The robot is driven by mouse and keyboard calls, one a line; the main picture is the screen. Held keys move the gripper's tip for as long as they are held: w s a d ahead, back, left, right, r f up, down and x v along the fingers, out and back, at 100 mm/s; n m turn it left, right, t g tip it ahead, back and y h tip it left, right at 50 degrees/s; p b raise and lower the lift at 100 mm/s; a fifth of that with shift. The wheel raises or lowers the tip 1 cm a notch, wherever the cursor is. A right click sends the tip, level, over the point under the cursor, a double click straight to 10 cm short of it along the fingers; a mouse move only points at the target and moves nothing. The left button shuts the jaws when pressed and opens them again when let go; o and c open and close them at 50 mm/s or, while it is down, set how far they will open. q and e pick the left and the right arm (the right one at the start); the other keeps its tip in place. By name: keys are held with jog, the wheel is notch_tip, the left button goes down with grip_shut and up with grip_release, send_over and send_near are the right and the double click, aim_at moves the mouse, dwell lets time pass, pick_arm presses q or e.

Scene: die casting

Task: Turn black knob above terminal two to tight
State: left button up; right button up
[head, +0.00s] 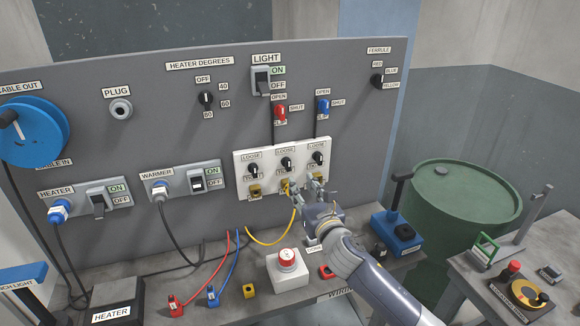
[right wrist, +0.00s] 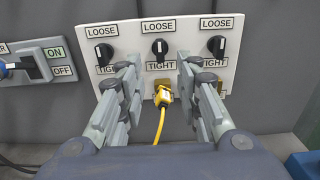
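The white terminal panel (head: 241,160) carries three black knobs in a row, each between a LOOSE and a TIGHT label. The middle black knob (head: 286,163), above terminal two, also shows in the right wrist view (right wrist: 159,47); its white mark looks roughly upright, toward LOOSE. A yellow plug (right wrist: 162,97) on a yellow cable sits at terminal two below it. My right gripper (head: 304,191) is open and empty in front of the panel. In the right wrist view its fingers (right wrist: 159,75) stand apart either side of the middle column, just below the knob. My left gripper is not in view.
The left knob (right wrist: 104,52) and right knob (right wrist: 216,46) flank the middle one closely. Red (head: 280,112) and blue (head: 323,106) valve handles are above the panel. A red button on a white box (head: 288,261) and loose red and blue plugs lie on the bench below.

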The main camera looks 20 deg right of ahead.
aim_at(289, 166)
jog(key=w, duration=0.5)
jog(key=w+p, duration=0.1)
jog(key=w, duration=0.4)
jog(key=shift+w+a, duration=0.2)
jog(key=shift+w, duration=0.1)
grip_shut()
